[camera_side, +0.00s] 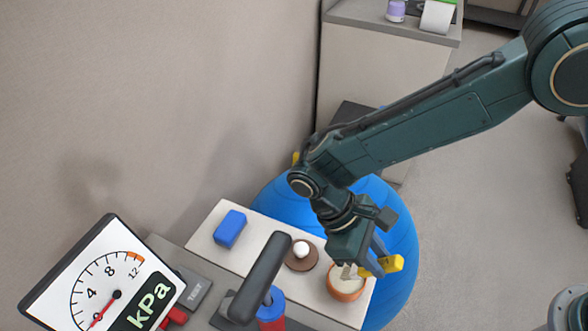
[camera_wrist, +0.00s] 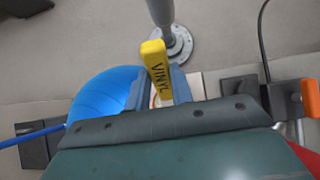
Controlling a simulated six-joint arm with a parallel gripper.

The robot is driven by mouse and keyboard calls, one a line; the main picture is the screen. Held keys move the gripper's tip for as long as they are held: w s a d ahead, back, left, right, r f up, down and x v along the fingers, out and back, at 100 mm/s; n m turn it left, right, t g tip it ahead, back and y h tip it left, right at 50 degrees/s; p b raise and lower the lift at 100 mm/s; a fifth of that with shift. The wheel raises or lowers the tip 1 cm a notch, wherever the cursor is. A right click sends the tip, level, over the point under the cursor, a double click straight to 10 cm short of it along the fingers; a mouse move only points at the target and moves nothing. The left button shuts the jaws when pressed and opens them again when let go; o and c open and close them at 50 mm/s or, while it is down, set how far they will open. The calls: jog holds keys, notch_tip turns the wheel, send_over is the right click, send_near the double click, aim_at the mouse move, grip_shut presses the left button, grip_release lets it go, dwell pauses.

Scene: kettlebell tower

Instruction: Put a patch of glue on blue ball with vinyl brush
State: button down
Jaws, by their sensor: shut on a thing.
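The vinyl brush, with its yellow handle (camera_side: 391,264) marked VINYL in the wrist view (camera_wrist: 155,62), is held between the fingers of my gripper (camera_side: 370,260). My gripper is shut on it, above the right end of the pale board. An orange-rimmed pot (camera_side: 346,294) with pale contents sits directly below, and the brush's lower end appears to be at or inside its mouth; exact contact is unclear. The large blue ball (camera_side: 402,228) stands behind the board, partly covered by my arm. It also shows left of my gripper in the wrist view (camera_wrist: 98,92).
The pale board (camera_side: 262,262) carries a blue block (camera_side: 230,228) and a brown disc (camera_side: 300,262) with a white knob. A black-handled pump (camera_side: 262,268) and kPa gauge (camera_side: 105,285) stand in front.

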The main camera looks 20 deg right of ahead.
jog(key=shift+f, duration=0.6)
dwell(1.1)
jog(key=shift+r, duration=0.1)
jog(key=shift+r, duration=3.45)
jog(key=shift+w+f, duration=0.1)
jog(key=shift+w, duration=0.05)
